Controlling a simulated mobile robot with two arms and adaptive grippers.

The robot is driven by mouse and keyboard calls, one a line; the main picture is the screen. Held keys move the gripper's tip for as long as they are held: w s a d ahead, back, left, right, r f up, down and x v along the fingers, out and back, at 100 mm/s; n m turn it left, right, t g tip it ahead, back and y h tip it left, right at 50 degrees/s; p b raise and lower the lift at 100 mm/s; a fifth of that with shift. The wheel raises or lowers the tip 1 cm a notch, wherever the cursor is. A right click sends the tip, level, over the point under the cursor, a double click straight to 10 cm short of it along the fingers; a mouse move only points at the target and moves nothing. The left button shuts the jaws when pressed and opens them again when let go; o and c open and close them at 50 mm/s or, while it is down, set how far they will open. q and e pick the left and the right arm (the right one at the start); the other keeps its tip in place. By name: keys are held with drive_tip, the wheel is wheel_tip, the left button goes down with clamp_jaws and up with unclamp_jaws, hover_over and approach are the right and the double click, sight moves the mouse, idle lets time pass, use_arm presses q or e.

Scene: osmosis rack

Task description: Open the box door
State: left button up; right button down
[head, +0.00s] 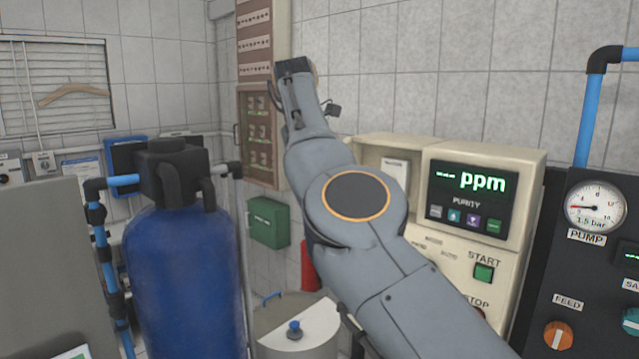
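A brown wall box (244,108) with a dark front panel, behind which small switches show, hangs on the tiled wall left of the middle. A small handle sticks out at its left edge. Its door appears shut, though my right arm hides part of its right side. A smaller green box (268,222) is mounted below it. My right arm reaches up from the lower right, and its wrist and gripper (300,90) overlap the brown box's upper right edge in the picture. The fingers are seen from behind, so opening and contact are unclear. My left gripper is out of view.
A blue tank (185,285) with a black valve head stands in front, left of the boxes. A cream purity panel (520,225) and a dark pump panel (590,270) stand at right. A white lidded barrel (300,330) stands below my arm.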

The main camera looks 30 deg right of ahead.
drive_tip(key=shift+w+r, duration=0.35)
idle(0.4)
drive_tip(key=c, duration=1.7)
unclamp_jaws()
drive_tip(key=shift+s, duration=0.15)
drive_tip(key=shift+s+f, duration=0.1)
drive_tip(key=shift+f, duration=0.05)
